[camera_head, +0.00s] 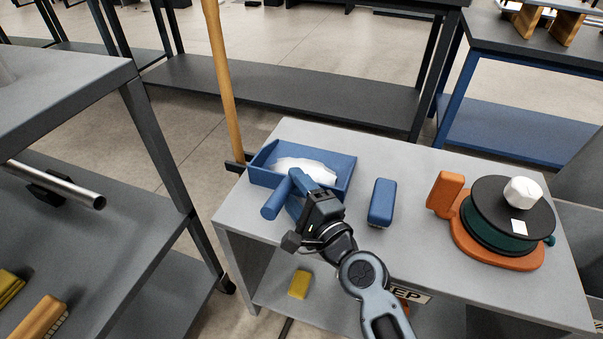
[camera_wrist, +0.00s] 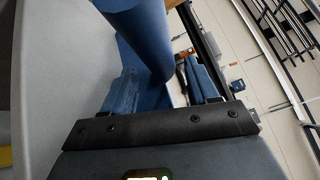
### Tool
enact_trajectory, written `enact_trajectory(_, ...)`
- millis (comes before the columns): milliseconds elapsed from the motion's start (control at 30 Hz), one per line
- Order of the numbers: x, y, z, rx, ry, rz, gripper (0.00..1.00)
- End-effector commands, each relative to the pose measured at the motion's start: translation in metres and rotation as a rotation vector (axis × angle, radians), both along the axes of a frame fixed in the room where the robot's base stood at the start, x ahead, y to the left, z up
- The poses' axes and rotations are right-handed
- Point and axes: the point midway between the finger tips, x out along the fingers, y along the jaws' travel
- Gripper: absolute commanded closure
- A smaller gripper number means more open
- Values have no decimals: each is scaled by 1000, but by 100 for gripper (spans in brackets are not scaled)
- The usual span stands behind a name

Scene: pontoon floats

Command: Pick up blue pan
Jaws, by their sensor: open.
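The blue pan (camera_head: 345,175) is a shallow blue dustpan on the grey table, with a white heap (camera_head: 305,167) lying in it. Its round handle (camera_head: 276,200) points toward the front left. My gripper (camera_head: 298,194) is at the handle, near where it meets the pan, and hides part of the pan's front. In the wrist view the blue handle (camera_wrist: 145,45) passes between the two blue fingers of my gripper (camera_wrist: 163,88). The fingers are apart; I cannot tell whether either one touches the handle.
A blue block (camera_head: 381,202) stands right of the pan. An orange reel with a dark disc (camera_head: 510,215) is farther right. A wooden pole (camera_head: 222,80) rises behind the table's left edge. A grey shelf unit (camera_head: 70,90) stands left, across a gap.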

Motion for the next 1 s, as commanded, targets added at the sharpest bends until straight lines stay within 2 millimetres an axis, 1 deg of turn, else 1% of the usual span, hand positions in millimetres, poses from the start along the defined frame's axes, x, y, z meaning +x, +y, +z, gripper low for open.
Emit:
enact_trajectory(67, 0, 0, 0, 0, 0, 0, 42)
enact_trajectory(667, 0, 0, 0, -1, -1, 0, 99)
enact_trajectory(1000, 0, 0, 1, 0, -1, 0, 100)
